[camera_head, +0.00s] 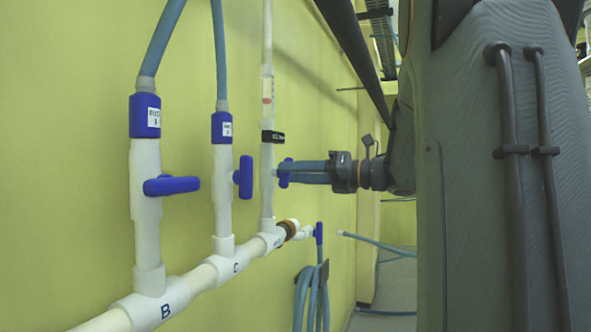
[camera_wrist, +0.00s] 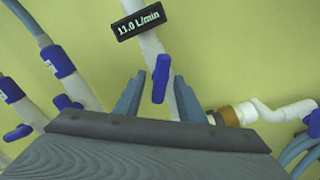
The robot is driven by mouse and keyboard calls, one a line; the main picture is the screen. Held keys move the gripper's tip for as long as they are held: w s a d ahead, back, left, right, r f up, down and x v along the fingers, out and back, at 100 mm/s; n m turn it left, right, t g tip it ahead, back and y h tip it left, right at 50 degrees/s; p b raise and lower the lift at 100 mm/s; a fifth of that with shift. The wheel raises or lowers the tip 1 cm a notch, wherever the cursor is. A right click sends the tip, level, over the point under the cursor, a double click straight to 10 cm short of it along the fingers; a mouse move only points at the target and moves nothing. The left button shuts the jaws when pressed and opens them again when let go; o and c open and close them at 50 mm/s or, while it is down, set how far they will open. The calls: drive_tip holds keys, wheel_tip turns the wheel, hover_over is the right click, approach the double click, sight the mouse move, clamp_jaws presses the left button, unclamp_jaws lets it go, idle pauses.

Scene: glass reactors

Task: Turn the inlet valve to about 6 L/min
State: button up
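The inlet valve has a blue handle (camera_wrist: 161,79) on a white vertical pipe (camera_wrist: 152,44). In the wrist view the handle stands nearly upright between the two fingertips of my gripper (camera_wrist: 158,92), with a gap on each side. A black display (camera_wrist: 139,21) on the pipe above it reads 11.0 L/min. In the head view my gripper (camera_head: 281,172) reaches in from the right to the third pipe. The blue handle (camera_head: 284,180) there is mostly hidden by the fingers, and the display (camera_head: 273,136) is too small to read. My gripper is open around the handle.
Left of it, pipe B has a sideways blue handle (camera_head: 172,185) and pipe C an upright one (camera_head: 243,177). A white horizontal pipe (camera_head: 198,279) runs below. A brass fitting (camera_head: 290,228), a small blue valve (camera_head: 319,233) and a coiled hose (camera_head: 310,296) lie below right.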

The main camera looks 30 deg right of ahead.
drive_tip(key=shift+w, duration=0.1)
drive_tip(key=c, duration=0.9)
drive_tip(key=shift+m+b, duration=0.55)
drive_tip(key=shift+m, duration=1.35)
clamp_jaws()
drive_tip(key=o, duration=0.9)
unclamp_jaws()
drive_tip(key=b+v, duration=0.2)
drive_tip(key=v, duration=0.5)
drive_tip(key=shift+s+d+b, duration=0.25)
drive_tip(key=shift+s+b, duration=0.05)
drive_tip(key=shift+b, duration=0.05)
